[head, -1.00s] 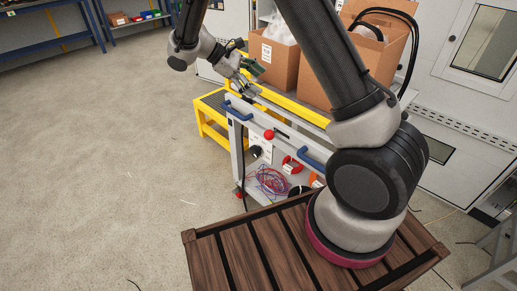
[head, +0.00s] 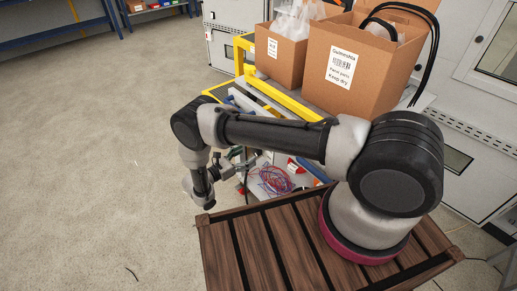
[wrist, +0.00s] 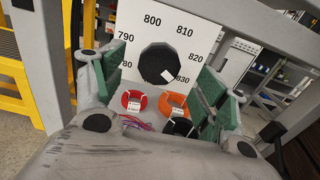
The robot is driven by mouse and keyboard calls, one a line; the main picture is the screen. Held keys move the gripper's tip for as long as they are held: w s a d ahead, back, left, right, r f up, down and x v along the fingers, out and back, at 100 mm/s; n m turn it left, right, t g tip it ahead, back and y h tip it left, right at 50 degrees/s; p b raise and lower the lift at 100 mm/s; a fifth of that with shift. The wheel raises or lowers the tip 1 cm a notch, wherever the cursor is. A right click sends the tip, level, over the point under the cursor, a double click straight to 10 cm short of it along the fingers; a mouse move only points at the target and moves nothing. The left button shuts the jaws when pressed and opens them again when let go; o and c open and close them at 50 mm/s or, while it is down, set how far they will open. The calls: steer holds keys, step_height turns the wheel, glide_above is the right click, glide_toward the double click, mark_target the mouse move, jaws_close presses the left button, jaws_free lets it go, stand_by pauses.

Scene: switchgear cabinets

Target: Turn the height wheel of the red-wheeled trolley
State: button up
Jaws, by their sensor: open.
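The grey trolley (head: 262,108) is largely hidden behind my arm in the head view. In the wrist view, its grey post (wrist: 40,62) stands at the left. A white scale plate (wrist: 127,22), numbered around 790 to 830, faces me, with a black, roughly round wheel (wrist: 157,62) in its middle and a small white label on the wheel. My gripper (wrist: 152,93) is open; its green-padded fingers stand left and right of the wheel in the picture, with no visible contact. In the head view my gripper (head: 238,165) is low beside the trolley.
A red coil (wrist: 131,101), an orange coil (wrist: 172,104) and tangled wires (head: 275,180) lie on the trolley's lower shelf. A yellow stand (wrist: 15,75) is at the left of the wrist view. Cardboard boxes (head: 325,85) stand behind. Floor at left is clear.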

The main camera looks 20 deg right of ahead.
steer(key=x, duration=0.6)
steer(key=shift+d, duration=0.15)
steer(key=c, duration=1)
